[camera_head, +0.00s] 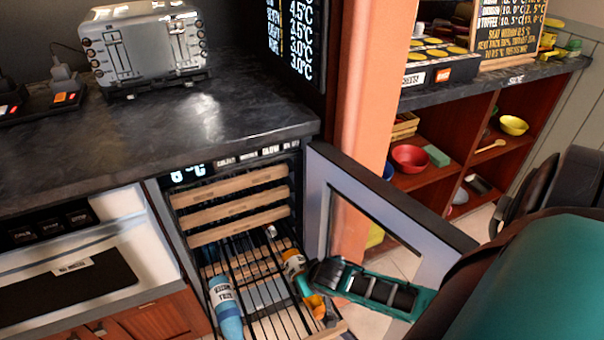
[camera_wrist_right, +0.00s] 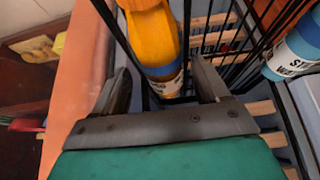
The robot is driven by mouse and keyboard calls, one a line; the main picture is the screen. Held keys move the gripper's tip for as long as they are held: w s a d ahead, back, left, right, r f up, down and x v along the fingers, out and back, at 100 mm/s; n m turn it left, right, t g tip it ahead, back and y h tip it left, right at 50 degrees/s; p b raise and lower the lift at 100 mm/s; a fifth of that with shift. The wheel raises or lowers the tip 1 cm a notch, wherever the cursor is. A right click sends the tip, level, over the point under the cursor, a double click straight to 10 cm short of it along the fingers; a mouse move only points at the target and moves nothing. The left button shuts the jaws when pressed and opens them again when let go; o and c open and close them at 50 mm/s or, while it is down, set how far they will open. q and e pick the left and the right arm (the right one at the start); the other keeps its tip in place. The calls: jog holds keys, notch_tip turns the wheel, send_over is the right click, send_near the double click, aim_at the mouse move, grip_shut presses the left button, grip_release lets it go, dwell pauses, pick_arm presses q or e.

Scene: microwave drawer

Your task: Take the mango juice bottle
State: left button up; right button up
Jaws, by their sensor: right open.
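An orange-yellow bottle with a pale label (camera_head: 294,266) lies on the pulled-out slatted rack of the open cooler. It fits the mango juice bottle, but I cannot read its label. In the right wrist view the bottle (camera_wrist_right: 152,38) shows just ahead of and between my fingers, its label near the fingertips. My right gripper (camera_head: 318,279) reaches in from the right at the rack's right side. Its two dark fingers (camera_wrist_right: 163,82) are apart, one on each side of the bottle's line, and not closed on it. My left gripper is not in view.
A blue bottle (camera_head: 226,308) lies on the rack to the left; it also shows in the wrist view (camera_wrist_right: 294,50). Dark wire bars run over the rack. The open cooler door (camera_head: 435,228) stands right, close to my arm. Wooden shelf fronts (camera_head: 235,207) and the counter (camera_head: 190,130) lie above.

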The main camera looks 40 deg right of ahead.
jog(key=b+x, duration=0.1)
jog(key=x, duration=0.2)
jog(key=shift+w+f, duration=0.15)
jog(key=shift+f, duration=0.1)
jog(key=shift+r, duration=0.1)
jog(key=c, duration=1.1)
